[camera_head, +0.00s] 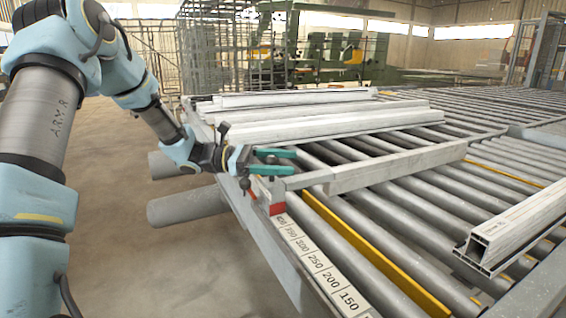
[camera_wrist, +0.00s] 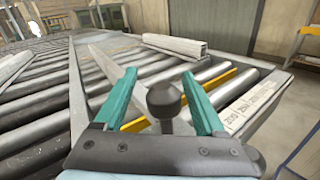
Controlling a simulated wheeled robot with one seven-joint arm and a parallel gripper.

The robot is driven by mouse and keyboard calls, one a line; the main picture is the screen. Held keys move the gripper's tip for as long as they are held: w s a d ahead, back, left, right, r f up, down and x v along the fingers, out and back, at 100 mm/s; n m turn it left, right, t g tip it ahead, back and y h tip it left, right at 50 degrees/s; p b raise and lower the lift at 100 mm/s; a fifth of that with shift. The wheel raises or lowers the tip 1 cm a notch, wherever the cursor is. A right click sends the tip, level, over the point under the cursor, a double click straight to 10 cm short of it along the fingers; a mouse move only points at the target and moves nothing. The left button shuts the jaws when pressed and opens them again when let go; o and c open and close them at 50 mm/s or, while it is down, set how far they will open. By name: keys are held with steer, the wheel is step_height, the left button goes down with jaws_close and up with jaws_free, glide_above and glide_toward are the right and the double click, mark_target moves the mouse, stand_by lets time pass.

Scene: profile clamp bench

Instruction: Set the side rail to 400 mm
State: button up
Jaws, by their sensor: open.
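The side rail (camera_head: 400,165) is a long pale grey bar lying across the rollers. My gripper (camera_head: 294,162), with teal fingers, is open at the near end of the rail. In the wrist view a dark ball knob (camera_wrist: 164,100) shows between the open fingers (camera_wrist: 160,74); I cannot tell whether they touch it. The rail (camera_wrist: 115,68) runs away behind the knob, and its near end is partly hidden.
Long white profiles (camera_head: 320,124) lie on the rollers behind the rail. A cut profile (camera_head: 515,230) lies at the right. A yellow strip (camera_head: 370,250) runs between rollers. Open floor (camera_head: 150,265) is left of the bench.

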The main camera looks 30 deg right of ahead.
steer(key=b+v, duration=0.3)
steer(key=v, duration=0.7)
steer(key=shift+w+a+b, duration=0.25)
steer(key=shift+a+b, duration=0.05)
steer(key=shift+b, duration=0.05)
